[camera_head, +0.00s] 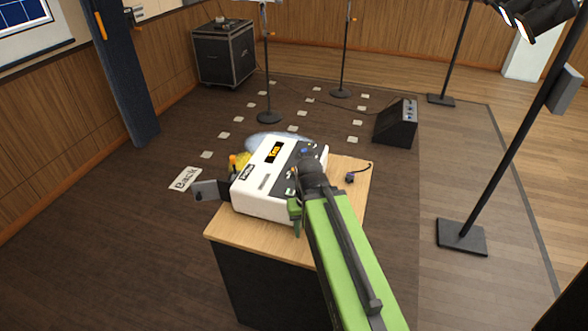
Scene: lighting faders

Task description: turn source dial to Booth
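A white control box (262,196) sits on a wood-topped stand. Its top has a small black display with orange lettering (273,152), too small to read surely, and a dark label (246,173) near its front left. Small dark controls (291,174) run along its right side, and a bluish knob-like part (306,150) shows near the back right. I cannot tell which part is the source dial. My gripper (309,166) is over the box's right side and covers part of the panel. Its fingers are hard to make out, and whether it touches a control is unclear.
The stand's wooden top (350,181) has free room at right, with a small dark object and cable (351,177). A grey bracket-like part (206,189) juts out left. A floor monitor (396,123), thin stands and a black case (224,54) are beyond.

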